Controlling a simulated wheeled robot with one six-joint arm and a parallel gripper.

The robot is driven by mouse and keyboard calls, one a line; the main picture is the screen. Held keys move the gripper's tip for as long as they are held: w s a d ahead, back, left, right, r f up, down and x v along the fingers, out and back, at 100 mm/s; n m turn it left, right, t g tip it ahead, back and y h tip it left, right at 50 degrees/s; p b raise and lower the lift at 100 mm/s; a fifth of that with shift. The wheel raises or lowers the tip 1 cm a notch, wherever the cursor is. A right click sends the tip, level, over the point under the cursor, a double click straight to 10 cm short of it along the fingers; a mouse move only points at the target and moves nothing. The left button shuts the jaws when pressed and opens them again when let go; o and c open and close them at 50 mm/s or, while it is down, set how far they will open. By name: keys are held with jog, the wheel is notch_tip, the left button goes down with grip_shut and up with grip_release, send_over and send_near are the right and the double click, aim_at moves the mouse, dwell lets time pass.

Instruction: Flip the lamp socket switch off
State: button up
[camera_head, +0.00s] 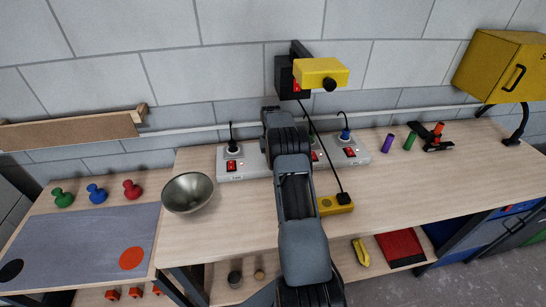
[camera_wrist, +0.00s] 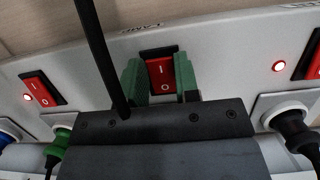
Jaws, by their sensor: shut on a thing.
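A pale socket strip (camera_head: 245,170) lies on the bench against the wall; my arm hides its middle in the head view. In the wrist view, a red rocker switch (camera_wrist: 158,70) marked I and O sits in a black frame, below an upside-down label that seems to read LAMP (camera_wrist: 141,27). My gripper (camera_wrist: 161,82) has its green fingers on either side of this switch, shut on it. I cannot tell which half is pressed. Any indicator light beside it is hidden. My fingers are hidden in the head view.
Neighbouring switches, left (camera_wrist: 40,89) and right (camera_wrist: 313,57), have lit indicators. A black cable (camera_wrist: 97,50) passes close to the gripper's left. Plugs stand in the strip. A metal bowl (camera_head: 188,193) stands to the left; a yellow box (camera_head: 335,204) is right of my arm.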

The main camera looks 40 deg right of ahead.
jog(key=o, duration=0.9)
jog(key=shift+p+v, duration=1)
jog(key=shift+v, duration=5.95)
jog(key=shift+w+a, duration=0.1)
jog(key=shift+a, duration=0.15)
